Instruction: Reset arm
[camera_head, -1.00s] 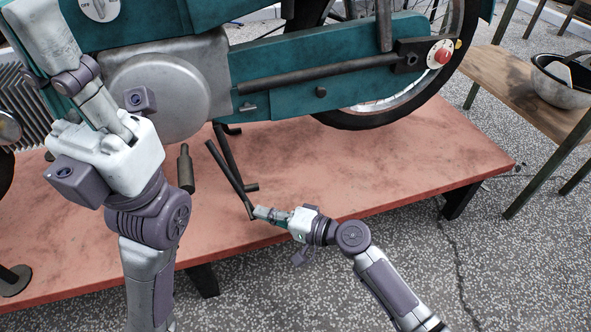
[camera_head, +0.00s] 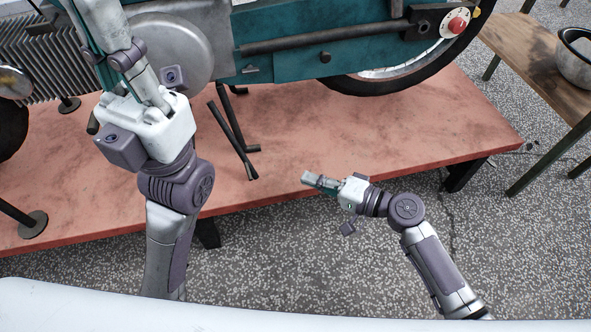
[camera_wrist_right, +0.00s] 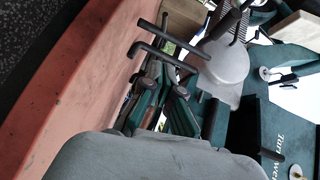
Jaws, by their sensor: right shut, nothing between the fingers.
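My right gripper (camera_head: 311,178) is shut and empty. It is over the front edge of the red platform (camera_head: 400,150), to the right of the black pedal-like bars (camera_head: 233,138). In the right wrist view its green-grey fingers (camera_wrist_right: 162,100) point toward the teal machine, with black rods beyond them. My left gripper (camera_head: 112,40) is at the upper left in front of the machine's engine. Its fingers run up to the top edge of the head view, and their tips are cut off, so I cannot tell whether it is open.
A wooden table (camera_head: 530,75) with a metal bowl (camera_head: 578,60) stands at the right. The speckled floor (camera_head: 310,275) in front is clear around my right arm.

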